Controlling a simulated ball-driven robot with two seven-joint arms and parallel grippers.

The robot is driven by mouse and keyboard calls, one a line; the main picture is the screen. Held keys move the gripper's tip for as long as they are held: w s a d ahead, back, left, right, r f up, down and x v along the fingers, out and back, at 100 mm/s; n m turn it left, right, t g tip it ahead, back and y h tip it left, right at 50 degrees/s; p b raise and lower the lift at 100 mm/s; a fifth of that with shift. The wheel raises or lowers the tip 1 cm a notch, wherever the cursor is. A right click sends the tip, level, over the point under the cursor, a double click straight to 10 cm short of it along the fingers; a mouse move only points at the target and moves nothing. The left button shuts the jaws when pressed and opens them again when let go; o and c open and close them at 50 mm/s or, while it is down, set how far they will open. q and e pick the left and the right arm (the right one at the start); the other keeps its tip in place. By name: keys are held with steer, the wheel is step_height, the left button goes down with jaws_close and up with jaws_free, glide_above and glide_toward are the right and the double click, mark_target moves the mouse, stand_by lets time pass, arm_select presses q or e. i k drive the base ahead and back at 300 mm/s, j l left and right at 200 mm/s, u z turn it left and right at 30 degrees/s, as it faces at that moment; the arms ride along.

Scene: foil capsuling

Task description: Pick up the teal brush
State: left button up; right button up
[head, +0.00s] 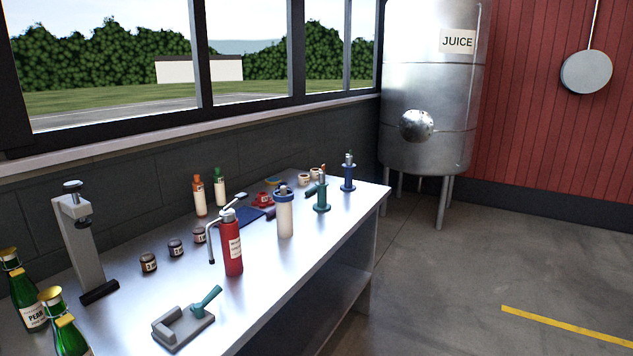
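No thing is plainly recognisable as a brush. A teal handle (208,298) rises at a slant from a grey block-like base (182,327) at the table's front edge. A teal upright piece (322,195) on a round foot stands further back, near the right end of the table. A small dark teal part (312,190) sticks out at its left. I cannot tell which of these teal things is the brush. Neither of my grippers is in view.
The metal table (262,292) holds a red bottle (232,250), a white container (285,215), a blue stand (348,175), small jars (148,262) and a grey press (82,245). Green bottles (68,335) stand at front left. A steel juice tank (430,90) stands beyond. Floor at right is clear.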

mark_target(314, 189)
steer(key=i+j, duration=0.1)
steer(key=i, duration=0.7)
steer(key=u, duration=3.7)
steer(key=z, duration=3.65)
steer(key=i+l+u, duration=0.1)
steer(key=l, duration=0.3)
steer(key=i+l+u, duration=0.1)
steer(key=i+l, duration=0.15)
steer(key=l, duration=0.2)
steer(key=i+l+u, duration=0.1)
steer(key=l, duration=0.35)
steer(key=i+l, duration=0.15)
steer(key=l, duration=0.3)
steer(key=i+l+u, duration=0.15)
steer(key=l, duration=0.3)
steer(key=i+l+u, duration=0.1)
steer(key=l, duration=0.35)
steer(key=i+l+u, duration=0.1)
steer(key=l, duration=0.35)
